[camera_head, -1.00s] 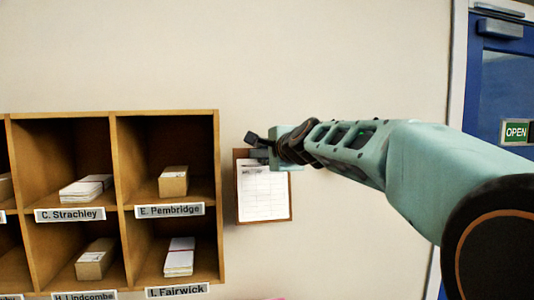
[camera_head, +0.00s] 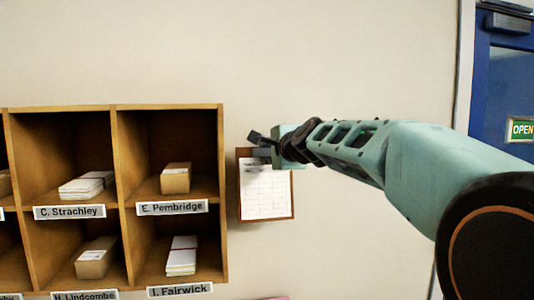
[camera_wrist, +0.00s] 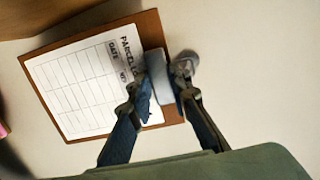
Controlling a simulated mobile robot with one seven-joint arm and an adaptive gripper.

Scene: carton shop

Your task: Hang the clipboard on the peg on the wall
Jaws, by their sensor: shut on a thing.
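The brown clipboard (camera_head: 294,200) hangs upright from my gripper (camera_head: 262,143), in front of the wall just right of the pigeonhole shelf. It holds a white printed sheet. In the wrist view the clipboard (camera_wrist: 35,57) lies tilted, and my gripper (camera_wrist: 166,82) is shut on it at its grey clip (camera_wrist: 157,75). A rounded grey piece (camera_wrist: 188,62) shows beside the clip; I cannot tell whether it is the peg or part of the clip. No peg stands out in the head view, where my gripper covers the clipboard's top.
A wooden pigeonhole shelf (camera_head: 221,160) with boxes and envelopes stands close to the clipboard's left. A blue door (camera_head: 492,100) with an OPEN sign (camera_head: 522,130) is at the far right. The wall (camera_head: 330,60) above and right of the clipboard is bare.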

